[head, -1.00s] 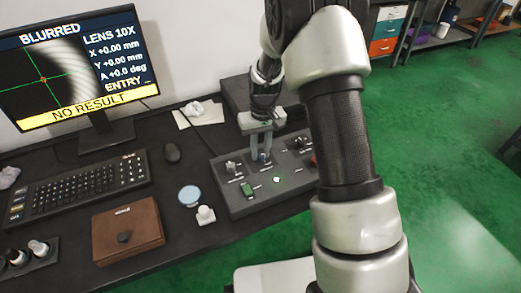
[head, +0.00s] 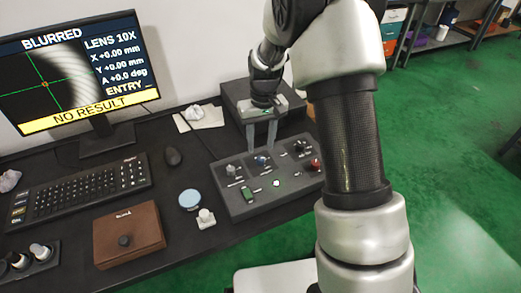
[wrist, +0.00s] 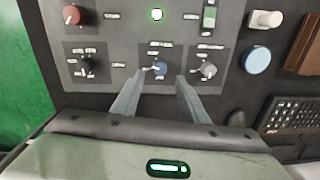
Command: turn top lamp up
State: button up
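The control panel (head: 236,205) lies on the desk and carries several knobs. A blue knob (head: 262,160) stands in the middle of its far row and also shows in the wrist view (wrist: 159,68). I cannot read the small labels, so I cannot tell which knob is the top lamp. My gripper (head: 262,147) is open and empty, just above and behind the blue knob. In the wrist view its fingertips (wrist: 160,78) are spread on either side of the knob, with gaps.
A grey knob (wrist: 208,70) and a black knob (wrist: 86,65) flank the blue one. A red knob (wrist: 72,15), a lit white button (wrist: 157,14) and a green switch (wrist: 209,18) share the panel. The monitor (head: 75,70) reads "BLURRED" and "NO RESULT".

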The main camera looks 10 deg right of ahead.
aim_at(262, 157)
notch_tip(262, 157, up, 12)
jog(key=p, duration=0.1)
jog(key=shift+d, duration=0.25)
jog(key=shift+r, duration=0.1)
